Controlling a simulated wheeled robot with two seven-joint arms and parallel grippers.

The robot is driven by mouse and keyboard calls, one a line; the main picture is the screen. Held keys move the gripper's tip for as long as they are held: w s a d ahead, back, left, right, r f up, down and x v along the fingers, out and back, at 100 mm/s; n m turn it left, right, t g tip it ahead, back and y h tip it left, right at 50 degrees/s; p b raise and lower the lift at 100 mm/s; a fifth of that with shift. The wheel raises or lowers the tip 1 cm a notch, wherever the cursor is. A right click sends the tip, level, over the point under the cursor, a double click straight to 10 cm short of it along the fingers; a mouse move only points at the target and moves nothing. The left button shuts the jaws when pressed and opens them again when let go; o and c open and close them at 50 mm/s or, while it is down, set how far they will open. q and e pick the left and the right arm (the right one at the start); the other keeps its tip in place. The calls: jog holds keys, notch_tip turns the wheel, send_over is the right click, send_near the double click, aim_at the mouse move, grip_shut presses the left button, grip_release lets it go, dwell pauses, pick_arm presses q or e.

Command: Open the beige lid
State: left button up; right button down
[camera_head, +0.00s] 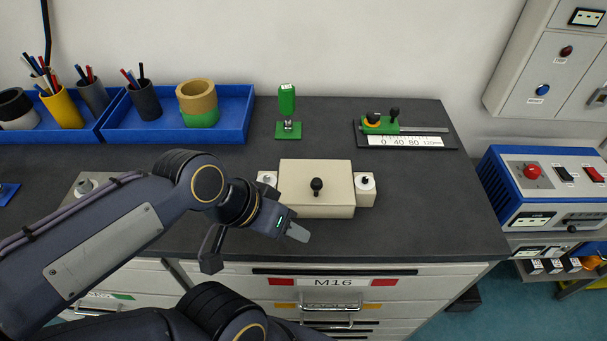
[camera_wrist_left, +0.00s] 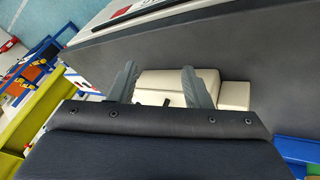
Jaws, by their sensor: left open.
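The beige lid (camera_head: 300,173) is the flat top of a beige box on the dark worktop, with a black knob (camera_head: 317,186) standing on it. It looks closed. A smaller pale block with a round fitting sits on each side, left (camera_head: 267,178) and right (camera_head: 365,186). My left gripper (camera_head: 297,232) is in front of the box, near its front left corner, apart from the knob. In the left wrist view its fingers (camera_wrist_left: 159,70) are spread and empty, with the beige lid (camera_wrist_left: 207,77) beyond them. My right gripper does not show.
Blue trays (camera_head: 226,132) with pen cups and tape rolls stand at the back left. A green-handled device (camera_head: 288,105) and a scale slider (camera_head: 405,141) are behind the box. A blue control box (camera_head: 540,190) stands at right. The worktop right of the box is clear.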

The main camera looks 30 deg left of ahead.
pick_arm(q)
notch_tip(320, 180, up, 9)
jog(key=m+g+y+b, duration=0.35)
jog(key=m+g, duration=0.35)
jog(key=m, duration=0.8)
send_over(316, 179)
jog(key=w, duration=0.1)
jog(key=shift+h, duration=0.25)
jog(key=f, duration=0.5)
jog(key=s+f+b, duration=0.1)
jog(key=f, duration=0.1)
jog(key=shift+f, duration=0.3)
jog(key=shift+c, duration=0.3)
grip_shut()
